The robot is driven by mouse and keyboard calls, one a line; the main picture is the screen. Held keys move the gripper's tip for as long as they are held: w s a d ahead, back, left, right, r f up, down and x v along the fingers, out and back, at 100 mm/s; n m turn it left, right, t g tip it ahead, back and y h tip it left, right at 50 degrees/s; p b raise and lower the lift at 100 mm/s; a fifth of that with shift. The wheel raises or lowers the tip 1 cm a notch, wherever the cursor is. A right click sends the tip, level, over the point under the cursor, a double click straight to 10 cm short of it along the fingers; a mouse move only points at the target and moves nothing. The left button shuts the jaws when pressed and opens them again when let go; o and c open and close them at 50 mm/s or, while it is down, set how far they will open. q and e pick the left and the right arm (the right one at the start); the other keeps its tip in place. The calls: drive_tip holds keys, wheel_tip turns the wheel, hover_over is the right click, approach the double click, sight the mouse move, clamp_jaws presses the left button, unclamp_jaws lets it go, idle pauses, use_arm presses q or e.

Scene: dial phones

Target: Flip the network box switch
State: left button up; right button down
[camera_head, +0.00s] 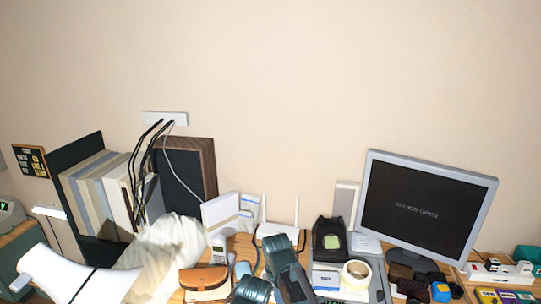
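A white router-like box with two upright antennas (279,232) stands at the back of the desk against the wall. To its left is a white upright box (221,211) with a smaller white unit beside it. I cannot tell which of these is the network box, and no switch can be made out at this size. A white power strip (165,118) with black and grey cables is on the wall above.
Dark teal rounded objects (276,256), possibly a telephone, stand in front of the router. A monitor (424,207) stands at right, with a tape roll (357,269) left of it.

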drive_tip(key=s+d, duration=0.3)
drive_tip(key=s, duration=1)
drive_tip(key=shift+s+h, duration=0.3)
drive_tip(key=shift+s, duration=0.1)
drive_tip(key=shift+d, duration=0.1)
